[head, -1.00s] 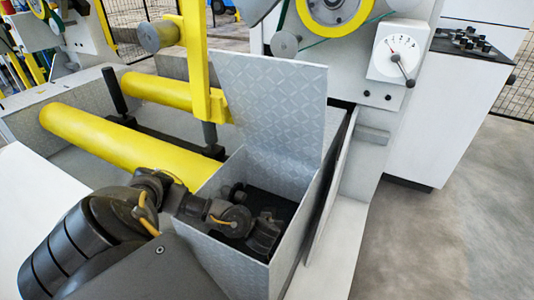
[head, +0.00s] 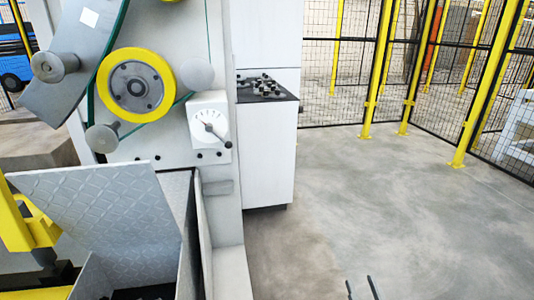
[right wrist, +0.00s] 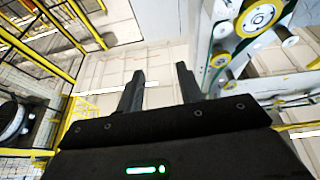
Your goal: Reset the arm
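My right gripper (head: 360,288) shows only as two dark fingertips at the bottom edge of the head view, over bare floor. In the right wrist view its two black fingers (right wrist: 160,85) stand apart with nothing between them, so it is open and empty. My left gripper and arm do not show in the head view now.
The wrapping machine, with its yellow-rimmed wheel (head: 135,85) and white dial (head: 209,123), stands at the left. A grey metal box with a raised lid (head: 105,215) is at lower left. A white cabinet (head: 266,150) stands behind. The floor (head: 370,205) to the right is clear, up to yellow-posted fencing.

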